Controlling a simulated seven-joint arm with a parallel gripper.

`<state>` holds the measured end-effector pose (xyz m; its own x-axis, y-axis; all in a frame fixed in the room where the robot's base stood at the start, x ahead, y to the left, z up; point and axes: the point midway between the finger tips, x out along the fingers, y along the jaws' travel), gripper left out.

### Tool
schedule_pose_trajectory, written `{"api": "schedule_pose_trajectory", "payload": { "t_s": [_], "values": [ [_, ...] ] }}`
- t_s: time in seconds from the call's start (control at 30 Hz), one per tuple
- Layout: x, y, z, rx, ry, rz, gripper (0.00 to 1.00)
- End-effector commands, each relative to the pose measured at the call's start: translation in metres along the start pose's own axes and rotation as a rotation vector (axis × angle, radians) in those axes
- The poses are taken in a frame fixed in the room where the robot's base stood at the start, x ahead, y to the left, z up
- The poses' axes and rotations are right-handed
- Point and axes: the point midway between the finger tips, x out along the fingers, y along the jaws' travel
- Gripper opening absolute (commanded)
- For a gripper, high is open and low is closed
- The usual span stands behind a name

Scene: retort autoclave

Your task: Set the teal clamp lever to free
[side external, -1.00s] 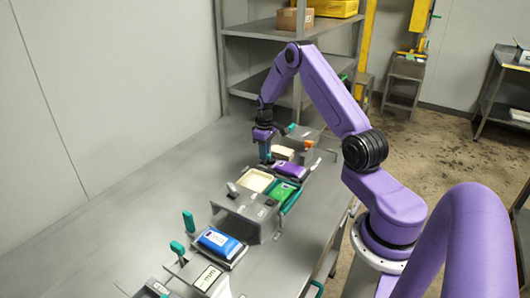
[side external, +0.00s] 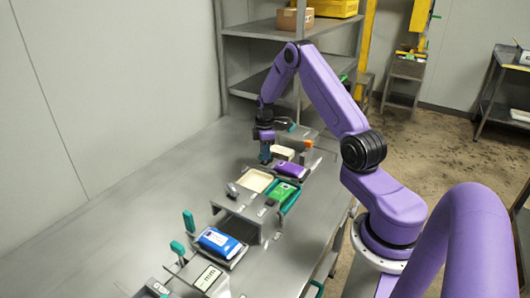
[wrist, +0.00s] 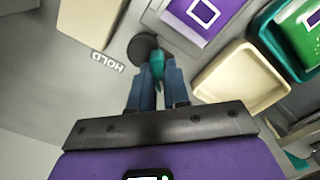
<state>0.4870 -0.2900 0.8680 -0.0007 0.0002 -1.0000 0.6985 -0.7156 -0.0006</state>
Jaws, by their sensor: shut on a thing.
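A teal lever (wrist: 158,68) with a dark round pivot (wrist: 142,47) stands between my gripper's blue fingers in the wrist view. My gripper (wrist: 157,88) is shut on this lever. A white HOLD label (wrist: 108,62) lies on the grey surface just left of the pivot. No other position label for this lever is readable. In the side view my gripper (side external: 265,156) points down at the far part of the bench, beside the purple packet (side external: 290,171), and the lever it grips is hidden or too small to tell there.
A cream tray (wrist: 228,75) and a teal tray (wrist: 262,50) with a green packet (wrist: 303,25) lie to the right in the wrist view. Nearer the side camera are a blue packet (side external: 219,241) and a teal upright handle (side external: 188,222). The bench's left part (side external: 120,210) is clear.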

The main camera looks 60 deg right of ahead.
Motion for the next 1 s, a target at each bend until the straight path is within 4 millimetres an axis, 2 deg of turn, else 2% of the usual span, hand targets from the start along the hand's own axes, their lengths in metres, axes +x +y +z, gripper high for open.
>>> {"api": "schedule_pose_trajectory", "payload": {
  "t_s": [0.53, 0.57, 0.63, 1.0],
  "values": [
    [-0.0011, 0.0006, 0.0000, -0.031, 0.000, 0.002, 0.00],
    [-0.0011, 0.0006, 0.0000, -0.031, 0.000, 0.002, 0.19],
    [-0.0011, 0.0006, 0.0000, -0.030, 0.000, 0.002, 0.41],
    [-0.0038, 0.0005, -0.0001, -0.028, 0.000, 0.001, 0.41]
  ]
}}
